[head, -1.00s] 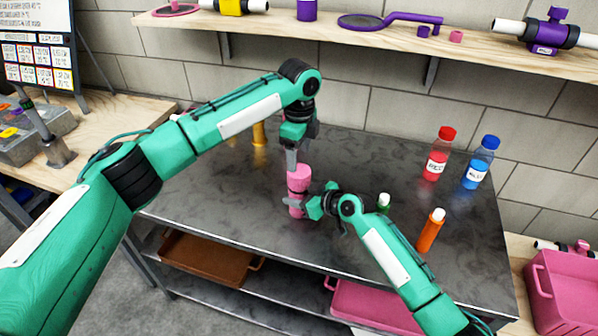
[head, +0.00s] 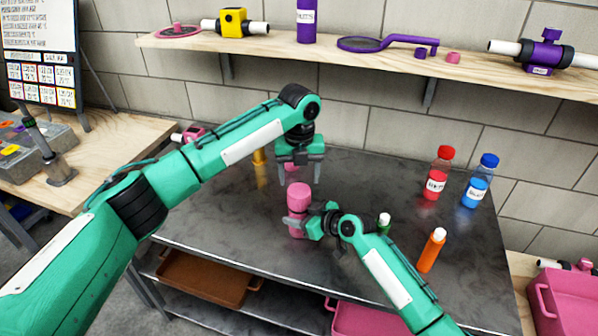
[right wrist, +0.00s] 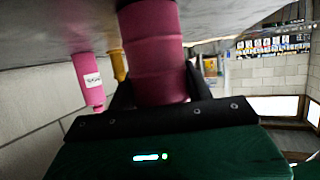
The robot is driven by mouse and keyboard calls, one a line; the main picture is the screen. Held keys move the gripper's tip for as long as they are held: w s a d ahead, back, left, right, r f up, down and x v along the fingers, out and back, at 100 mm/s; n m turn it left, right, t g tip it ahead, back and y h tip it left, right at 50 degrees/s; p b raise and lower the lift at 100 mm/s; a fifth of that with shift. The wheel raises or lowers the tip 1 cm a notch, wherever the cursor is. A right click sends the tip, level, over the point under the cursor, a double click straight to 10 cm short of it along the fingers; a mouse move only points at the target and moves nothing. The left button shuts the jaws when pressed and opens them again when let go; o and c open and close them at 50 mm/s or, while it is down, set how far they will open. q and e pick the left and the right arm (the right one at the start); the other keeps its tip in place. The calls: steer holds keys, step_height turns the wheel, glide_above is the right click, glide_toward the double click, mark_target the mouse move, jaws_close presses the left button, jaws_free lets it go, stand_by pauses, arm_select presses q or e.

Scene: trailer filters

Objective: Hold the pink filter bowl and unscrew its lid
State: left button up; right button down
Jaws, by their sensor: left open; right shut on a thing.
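The pink filter bowl (head: 297,222) stands upright on the dark metal table, with its pink lid (head: 299,192) on top. My right gripper (head: 298,222) is shut on the bowl from the right side, low on its body. In the right wrist view the pink body (right wrist: 155,60) fills the space between the dark fingers. My left gripper (head: 300,178) is open, pointing down just above and behind the lid, with its two fingers spread and empty. I cannot tell whether a finger touches the lid.
An orange bottle (head: 431,250), a small green bottle (head: 384,222), a red bottle (head: 438,173) and a blue bottle (head: 480,181) stand to the right on the table. A yellow object (head: 259,165) stands behind on the left. A wooden shelf (head: 300,48) runs along the wall.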

mark_target(299, 191)
arm_select(q)
step_height(299, 191, down, 7)
steer(key=shift+f, duration=0.15)
stand_by(0.4)
steer(key=c, duration=0.8)
steer(key=n, duration=1.7)
steer(key=o, duration=1.1)
